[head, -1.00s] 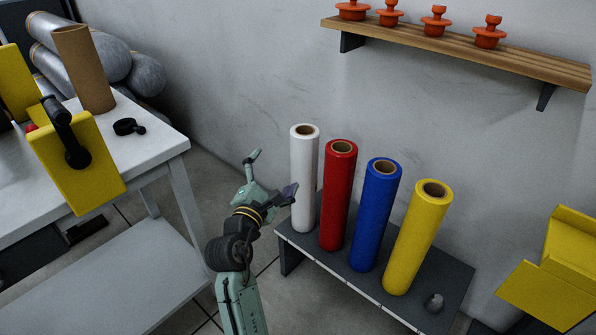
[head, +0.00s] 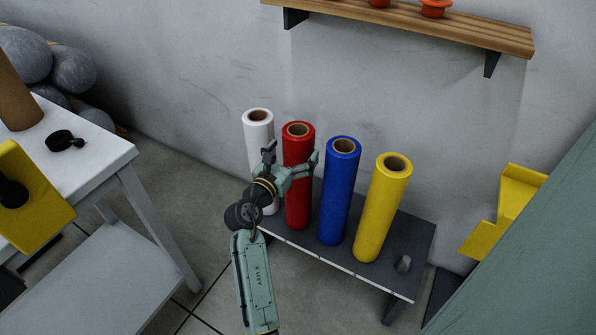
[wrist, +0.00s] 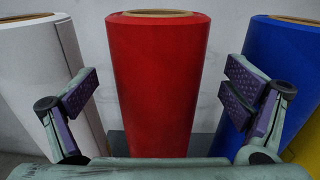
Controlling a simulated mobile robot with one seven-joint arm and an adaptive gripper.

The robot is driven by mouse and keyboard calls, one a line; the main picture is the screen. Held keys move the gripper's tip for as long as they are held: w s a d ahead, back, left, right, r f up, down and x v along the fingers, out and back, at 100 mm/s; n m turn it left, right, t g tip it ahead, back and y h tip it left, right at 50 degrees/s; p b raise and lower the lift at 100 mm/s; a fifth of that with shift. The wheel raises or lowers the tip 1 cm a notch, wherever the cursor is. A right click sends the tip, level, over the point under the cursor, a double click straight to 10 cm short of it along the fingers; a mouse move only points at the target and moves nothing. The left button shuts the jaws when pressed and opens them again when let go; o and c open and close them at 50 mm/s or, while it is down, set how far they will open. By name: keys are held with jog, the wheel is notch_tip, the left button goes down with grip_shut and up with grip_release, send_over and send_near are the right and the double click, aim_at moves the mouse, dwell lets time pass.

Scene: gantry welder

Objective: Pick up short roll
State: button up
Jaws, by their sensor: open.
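Several upright rolls stand in a row on a low dark bench: a white roll (head: 257,135), a red roll (head: 298,190), a blue roll (head: 341,195) and a yellow roll (head: 384,205). They look close in height, and I cannot tell which one is the short roll. My gripper (head: 291,156) is open in front of the red roll. In the wrist view the red roll (wrist: 158,80) stands centred beyond the spread fingers, with the white roll (wrist: 35,70) at left and the blue roll (wrist: 285,65) at right. My gripper hides part of the white and red rolls.
A white table (head: 85,160) at left holds a brown tube (head: 18,95) and a black clamp-like piece (head: 65,140). A wooden shelf (head: 410,30) hangs above. A yellow bracket (head: 505,210) is at right.

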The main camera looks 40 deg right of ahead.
jog(key=shift+x, duration=1.55)
jog(key=shift+c, duration=0.2)
jog(key=c, duration=1.9)
jog(key=shift+w+r, duration=0.1)
jog(key=shift+r, duration=0.3)
jog(key=shift+c, duration=0.5)
